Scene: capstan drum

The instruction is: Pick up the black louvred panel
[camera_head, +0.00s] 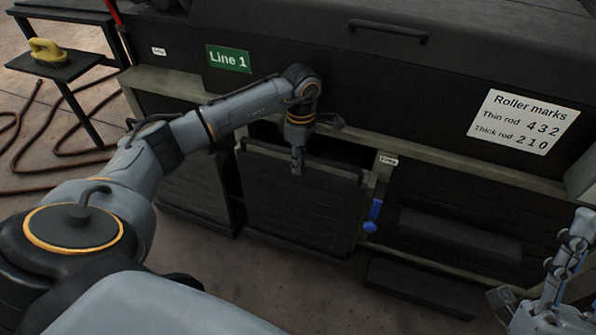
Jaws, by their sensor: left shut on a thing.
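The black louvred panel (300,212) is in the middle of the head view, at the lower front of the dark machine. It stands nearly upright, with a bar-like handle (335,176) along its top edge. A dark opening shows above and behind its top. My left gripper (297,166) points down at the top of the panel and is shut on the handle. The fingertips are small and dark here. My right gripper (572,245) is at the lower right edge, away from the panel, partly cut off; its jaw state is unclear.
A blue-handled part (374,216) sits just right of the panel. Another louvred panel (195,187) is at its left, and an open bay with a dark step (460,236) at its right.

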